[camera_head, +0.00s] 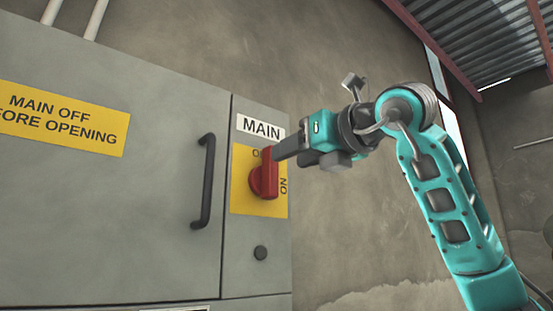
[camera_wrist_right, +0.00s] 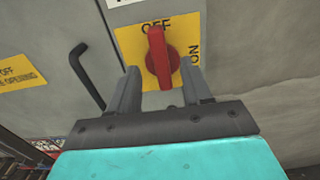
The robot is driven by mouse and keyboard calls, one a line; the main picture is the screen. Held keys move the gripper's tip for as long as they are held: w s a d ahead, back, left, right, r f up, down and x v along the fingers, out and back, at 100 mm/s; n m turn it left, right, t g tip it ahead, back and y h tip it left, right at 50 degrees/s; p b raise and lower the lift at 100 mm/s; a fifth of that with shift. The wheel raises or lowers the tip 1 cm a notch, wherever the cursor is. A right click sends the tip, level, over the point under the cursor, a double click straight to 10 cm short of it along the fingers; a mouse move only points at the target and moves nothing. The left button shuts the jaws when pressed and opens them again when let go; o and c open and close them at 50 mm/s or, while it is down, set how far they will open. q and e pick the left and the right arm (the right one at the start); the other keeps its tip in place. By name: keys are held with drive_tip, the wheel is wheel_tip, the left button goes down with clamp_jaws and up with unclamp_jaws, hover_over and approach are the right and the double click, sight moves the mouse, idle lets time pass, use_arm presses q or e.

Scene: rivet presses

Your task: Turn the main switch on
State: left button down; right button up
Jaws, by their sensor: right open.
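The main switch is a red rotary handle (camera_head: 264,176) on a yellow plate (camera_head: 242,205) under a white MAIN label, on the grey cabinet. In the right wrist view the red handle (camera_wrist_right: 158,58) points up toward OFF, with ON to its right. My right gripper (camera_head: 276,153) is at the switch in the head view. In the right wrist view the gripper (camera_wrist_right: 160,84) is open, one finger on each side of the handle's lower part. I cannot tell whether either finger touches it. My left gripper is not in view.
A yellow warning label (camera_head: 62,118) is on the door. The space right of the cabinet, by the wall, looks clear.

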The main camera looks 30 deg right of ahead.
sight(268, 173)
drive_tip(key=w, duration=0.5)
drive_tip(key=shift+w+a+p, duration=0.25)
drive_tip(key=shift+p, duration=0.15)
drive_tip(key=shift+c, duration=0.5)
clamp_jaws()
